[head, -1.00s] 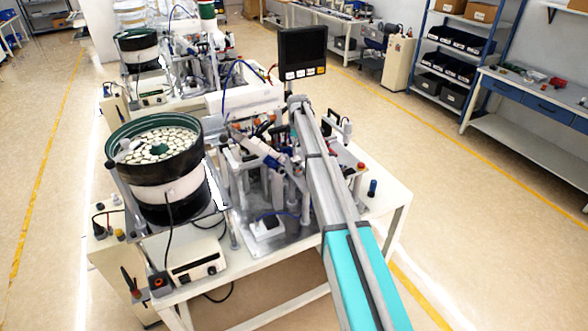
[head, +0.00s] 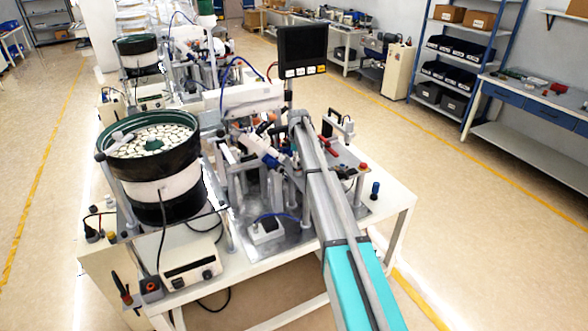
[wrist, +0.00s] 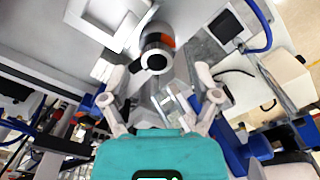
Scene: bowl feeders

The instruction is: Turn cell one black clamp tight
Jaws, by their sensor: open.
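My gripper (wrist: 164,98) is open in the wrist view, its two pale fingers spread apart with nothing held between them. Beyond the fingertips is a silver cylinder (wrist: 157,40) with an orange band and a dark-rimmed round end. A small black piece (wrist: 135,66) sits just left of that end. I cannot tell for certain whether this is the black clamp of cell one. In the head view my teal and grey arm reaches over the near cell. My gripper and the clamp cannot be clearly picked out there among the crowded fixtures.
The near bowl feeder (head: 155,185) stands on the left of the white table (head: 395,215), with a controller box (head: 190,267) in front. A black screen (head: 302,50) rises behind my arm. A second cell stands behind. The floor at right is open.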

